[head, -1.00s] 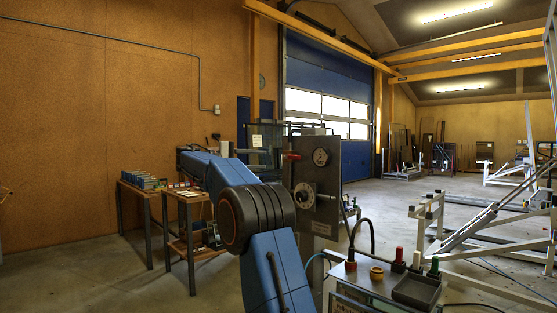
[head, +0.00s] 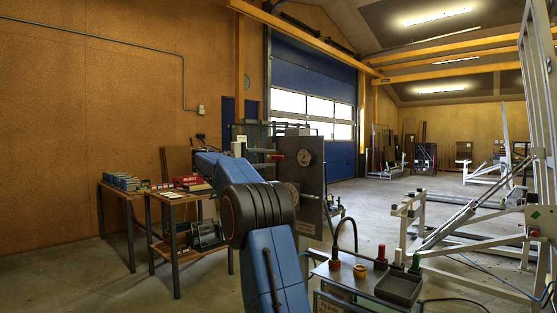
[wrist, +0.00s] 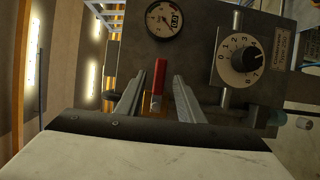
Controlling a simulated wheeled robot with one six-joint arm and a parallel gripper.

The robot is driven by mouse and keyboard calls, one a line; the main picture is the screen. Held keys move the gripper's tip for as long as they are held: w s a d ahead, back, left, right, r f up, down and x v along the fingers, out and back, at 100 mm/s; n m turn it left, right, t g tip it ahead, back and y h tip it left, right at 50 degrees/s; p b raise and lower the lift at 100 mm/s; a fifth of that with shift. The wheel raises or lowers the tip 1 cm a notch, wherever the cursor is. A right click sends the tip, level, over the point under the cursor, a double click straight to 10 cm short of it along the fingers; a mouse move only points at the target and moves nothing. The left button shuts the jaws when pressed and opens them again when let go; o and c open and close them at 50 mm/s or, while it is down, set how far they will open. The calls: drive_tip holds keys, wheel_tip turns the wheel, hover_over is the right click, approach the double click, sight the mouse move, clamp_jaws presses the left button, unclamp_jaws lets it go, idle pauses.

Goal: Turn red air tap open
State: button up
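The red air tap (head: 277,157) sticks out from the left side of a grey control panel (head: 312,177) in the head view. In the wrist view the red tap handle (wrist: 158,77) lies between the two fingers of my gripper (wrist: 158,92). The fingers are open, with a visible gap on each side of the handle. The wrist view is turned sideways. My arm hides part of the panel in the head view.
A pressure gauge (wrist: 164,19) and a numbered dial (wrist: 242,60) are on the panel beside the tap. A small table (head: 168,196) with boxes stands left of my arm. A console (head: 352,285) with coloured knobs stands at the front right.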

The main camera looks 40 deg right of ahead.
sight(277, 158)
drive_tip(key=shift+x, duration=2.45)
drive_tip(key=shift+c, duration=0.6)
clamp_jaws()
